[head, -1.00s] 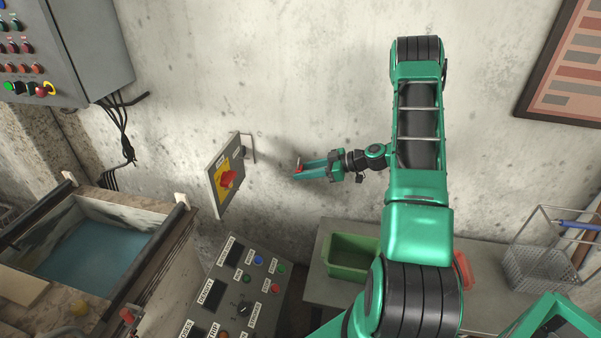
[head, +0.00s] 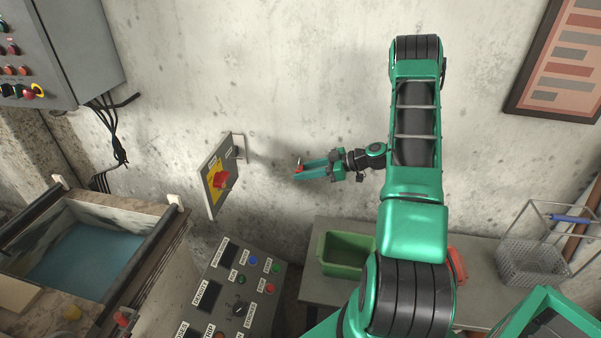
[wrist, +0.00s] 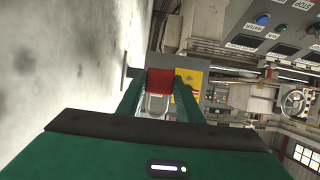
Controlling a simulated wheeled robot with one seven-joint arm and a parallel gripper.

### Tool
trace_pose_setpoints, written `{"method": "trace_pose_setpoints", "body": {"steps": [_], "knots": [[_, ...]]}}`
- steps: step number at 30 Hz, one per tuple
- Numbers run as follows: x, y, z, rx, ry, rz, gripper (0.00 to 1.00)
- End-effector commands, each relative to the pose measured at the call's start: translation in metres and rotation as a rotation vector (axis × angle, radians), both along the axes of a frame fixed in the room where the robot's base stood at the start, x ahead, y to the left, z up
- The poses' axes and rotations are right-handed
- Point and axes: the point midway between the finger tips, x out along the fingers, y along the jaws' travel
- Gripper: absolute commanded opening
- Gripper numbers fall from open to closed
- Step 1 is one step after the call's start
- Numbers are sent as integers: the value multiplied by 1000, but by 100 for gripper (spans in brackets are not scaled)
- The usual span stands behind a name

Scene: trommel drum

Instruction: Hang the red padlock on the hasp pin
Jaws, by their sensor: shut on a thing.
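The red padlock (wrist: 160,82) is held between the two fingers of my gripper (wrist: 160,97) in the wrist view, with its pale shackle on the near side. In the head view my gripper (head: 312,169) points left, and the small red padlock (head: 299,167) shows at its fingertips. The grey isolator panel (head: 211,199) with a yellow plate and red rotary handle (head: 222,180) is on the wall to the left, a clear gap from my gripper. A grey bracket (head: 239,146) sticks out at the panel's upper right. The hasp pin itself is too small to tell.
A control console (head: 262,303) with buttons stands below the panel. A green bin (head: 345,268) and a wire basket (head: 532,264) are on the bench (head: 480,300). A water tank (head: 150,243) is at left. The wall between gripper and panel is clear.

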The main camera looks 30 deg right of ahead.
Motion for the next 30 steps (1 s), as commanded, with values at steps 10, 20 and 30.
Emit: {"method": "trace_pose_setpoints", "body": {"steps": [10, 20, 30], "knots": [[-13, -13, 0, 0, 0, -1, 7], [-25, -25, 0, 0, -2, -1, 7], [-36, -36, 0, 1, -1, 0, 7]]}}
